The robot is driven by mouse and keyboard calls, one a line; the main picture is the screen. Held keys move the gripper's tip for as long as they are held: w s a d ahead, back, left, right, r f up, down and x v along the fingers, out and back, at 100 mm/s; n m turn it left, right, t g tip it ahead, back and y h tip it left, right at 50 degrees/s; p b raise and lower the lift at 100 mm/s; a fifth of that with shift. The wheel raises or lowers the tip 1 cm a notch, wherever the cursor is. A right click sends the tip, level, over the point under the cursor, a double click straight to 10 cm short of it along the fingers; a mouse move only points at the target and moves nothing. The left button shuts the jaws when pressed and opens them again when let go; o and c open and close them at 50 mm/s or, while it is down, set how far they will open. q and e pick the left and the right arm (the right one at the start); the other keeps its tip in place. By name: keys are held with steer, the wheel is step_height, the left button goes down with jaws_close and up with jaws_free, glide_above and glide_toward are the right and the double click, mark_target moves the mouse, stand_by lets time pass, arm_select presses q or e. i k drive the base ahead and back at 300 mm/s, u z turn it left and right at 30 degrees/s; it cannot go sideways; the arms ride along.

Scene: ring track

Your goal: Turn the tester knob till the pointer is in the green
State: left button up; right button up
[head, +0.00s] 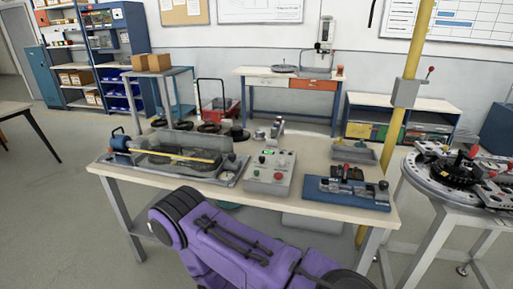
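A grey control box (270,172) stands on the workbench (315,207), near its middle. It has a small green patch at its top and several red, green and dark buttons or knobs; which is the tester knob I cannot tell. To its left is a long tester-like unit (178,158) with a blue motor-like end, a clear cover and a yellow bar. A small round pale dial (227,175) sits at this unit's right end; its pointer is too small to read. Neither of my grippers is in view; only a purple part of my own body shows in front of the bench.
A blue fixture (347,190) lies on the bench's right part, with a grey bin (352,151) behind it. A round table (450,185) with a black hub stands at right. A yellow post (403,95) rises behind the bench. Open floor (60,210) lies at left.

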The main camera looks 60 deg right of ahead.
mark_target(232, 156)
steer(key=k, duration=0.1)
steer(key=z, duration=1.2)
